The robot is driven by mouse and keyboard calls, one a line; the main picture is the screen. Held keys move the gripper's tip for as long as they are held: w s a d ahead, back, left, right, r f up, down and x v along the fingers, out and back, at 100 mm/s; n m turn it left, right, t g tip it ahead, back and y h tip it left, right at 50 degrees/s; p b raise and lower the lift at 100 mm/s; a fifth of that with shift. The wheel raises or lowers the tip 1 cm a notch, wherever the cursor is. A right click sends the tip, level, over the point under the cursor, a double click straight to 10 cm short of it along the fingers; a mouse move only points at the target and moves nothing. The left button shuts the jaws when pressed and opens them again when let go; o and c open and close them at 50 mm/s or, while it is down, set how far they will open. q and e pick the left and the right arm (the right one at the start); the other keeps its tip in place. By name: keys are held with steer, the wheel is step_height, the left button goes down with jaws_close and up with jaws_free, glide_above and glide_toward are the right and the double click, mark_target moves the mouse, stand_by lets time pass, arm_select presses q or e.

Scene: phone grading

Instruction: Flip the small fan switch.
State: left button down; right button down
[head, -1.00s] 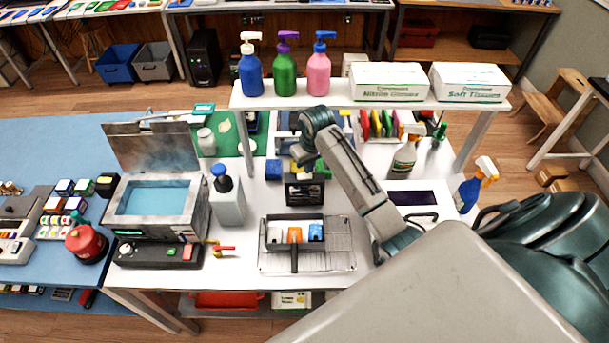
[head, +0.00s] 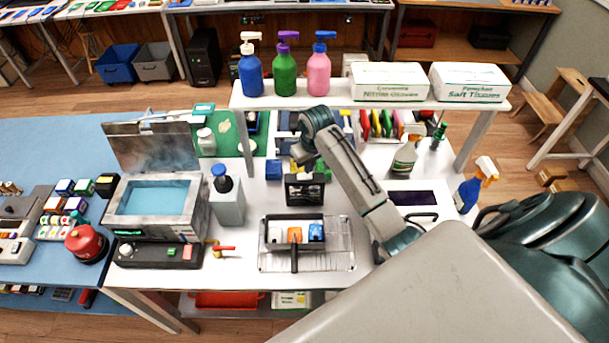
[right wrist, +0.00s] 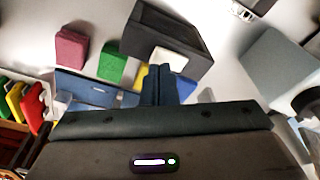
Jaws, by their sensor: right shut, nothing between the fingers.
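A small black box-shaped unit (head: 305,190), which looks like the small fan, stands on the white table behind the wire tray. In the right wrist view a black box (right wrist: 150,30), apparently the same unit, has a pale patch (right wrist: 170,60) on its near side that may be the switch. My right gripper (head: 298,160) is just behind the unit in the head view. In the right wrist view its dark fingers (right wrist: 160,72) are together and empty, with tips close to the pale patch. Whether they touch it I cannot tell. My left gripper is not in view.
A wire tray (head: 340,262) with small white, orange and blue items lies in front of the unit. Coloured blocks, including a green one (right wrist: 113,62), lie close by the fingers. A raised shelf (head: 400,103) spans behind.

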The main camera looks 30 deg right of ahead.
mark_target(309, 175)
steer(key=shift+f, duration=0.85)
stand_by(0.4)
steer(key=shift+r+p, duration=0.45)
steer(key=shift+r, duration=3.05)
